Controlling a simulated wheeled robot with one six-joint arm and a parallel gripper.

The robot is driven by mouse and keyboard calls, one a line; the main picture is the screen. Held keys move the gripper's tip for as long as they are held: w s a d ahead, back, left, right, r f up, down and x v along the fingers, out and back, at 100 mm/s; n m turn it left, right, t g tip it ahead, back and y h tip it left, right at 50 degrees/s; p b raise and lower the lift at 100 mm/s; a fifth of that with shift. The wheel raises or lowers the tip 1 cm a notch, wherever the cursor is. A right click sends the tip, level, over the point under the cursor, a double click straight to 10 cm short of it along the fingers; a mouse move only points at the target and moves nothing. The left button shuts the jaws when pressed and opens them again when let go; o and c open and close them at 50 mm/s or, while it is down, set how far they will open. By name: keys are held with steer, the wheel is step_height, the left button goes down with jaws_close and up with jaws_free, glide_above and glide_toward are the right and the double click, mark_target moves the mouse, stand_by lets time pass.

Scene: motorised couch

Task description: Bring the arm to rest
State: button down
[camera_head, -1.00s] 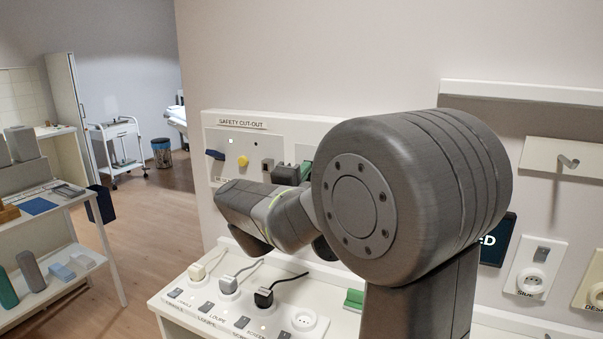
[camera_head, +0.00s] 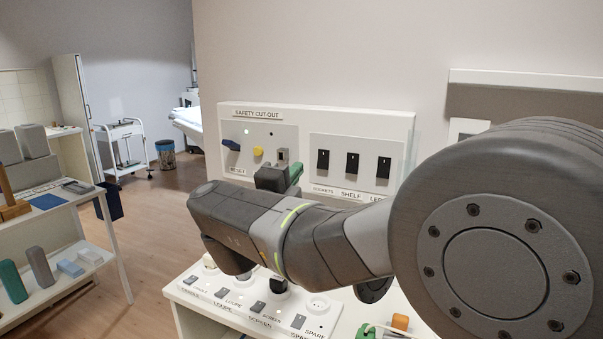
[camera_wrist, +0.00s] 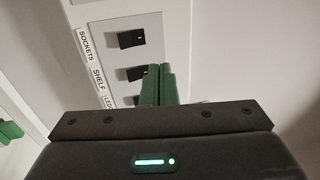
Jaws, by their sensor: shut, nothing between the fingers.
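My arm crosses the right and middle of the head view, with its large round joint close to the camera. My gripper (camera_head: 296,172) is at the far end, in front of the safety cut-out panel (camera_head: 408,125). Its green fingers show in the wrist view (camera_wrist: 158,84), shut together with nothing between them. In that view the fingertips overlap the switch panel near the SHELF and LED labels. I cannot tell whether they touch it. My arm hides part of the socket board below.
The panel carries a blue lever (camera_head: 231,145), a yellow button (camera_head: 258,151) and black switches (camera_head: 352,163). The socket board (camera_head: 245,302) lies beneath my arm. A shelf unit (camera_head: 125,277) stands at left. A trolley (camera_head: 122,145) and bin (camera_head: 166,154) stand farther back, with open floor between.

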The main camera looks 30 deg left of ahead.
steer(key=shift+s, duration=0.3)
